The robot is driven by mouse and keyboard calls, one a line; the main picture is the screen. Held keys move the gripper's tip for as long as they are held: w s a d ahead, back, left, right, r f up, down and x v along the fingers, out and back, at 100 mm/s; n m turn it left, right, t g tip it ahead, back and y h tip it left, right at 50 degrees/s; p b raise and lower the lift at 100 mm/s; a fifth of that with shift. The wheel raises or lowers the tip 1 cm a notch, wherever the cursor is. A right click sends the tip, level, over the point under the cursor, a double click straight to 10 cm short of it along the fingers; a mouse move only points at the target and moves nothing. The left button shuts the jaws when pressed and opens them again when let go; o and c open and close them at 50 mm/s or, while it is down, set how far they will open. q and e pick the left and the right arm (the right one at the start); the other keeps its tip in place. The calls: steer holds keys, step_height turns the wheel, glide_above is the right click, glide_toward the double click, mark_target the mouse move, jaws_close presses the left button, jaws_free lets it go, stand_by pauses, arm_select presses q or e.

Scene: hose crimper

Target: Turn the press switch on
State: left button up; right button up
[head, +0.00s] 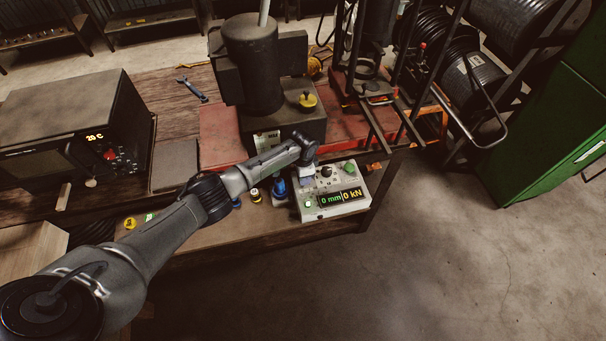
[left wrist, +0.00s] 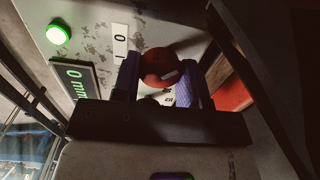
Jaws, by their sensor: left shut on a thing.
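The press control box (head: 359,181) sits on the bench's front right corner. Its display (head: 341,198) reads 0 mm and 0 kN in the head view. In the left wrist view, a round red knob (left wrist: 158,65) with a pale mark stands on the panel, near a white 0 / I label (left wrist: 120,42). My left gripper (head: 307,181) is over the box's left side and hides the red knob in the head view. In the left wrist view my left gripper (left wrist: 160,78) has its blue-padded fingers on either side of the red knob, shut on it. My right gripper is in neither view.
A lit green button (left wrist: 59,34) and part of the display (left wrist: 75,80) show beside the knob. The press (head: 252,65) rises behind my arm.

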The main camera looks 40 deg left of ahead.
arm_select(q)
steer(key=shift+m, duration=0.3)
stand_by(0.4)
steer(key=o, duration=0.9)
steer(key=shift+r, duration=0.1)
steer(key=shift+r, duration=0.35)
step_height(320, 180, up, 13)
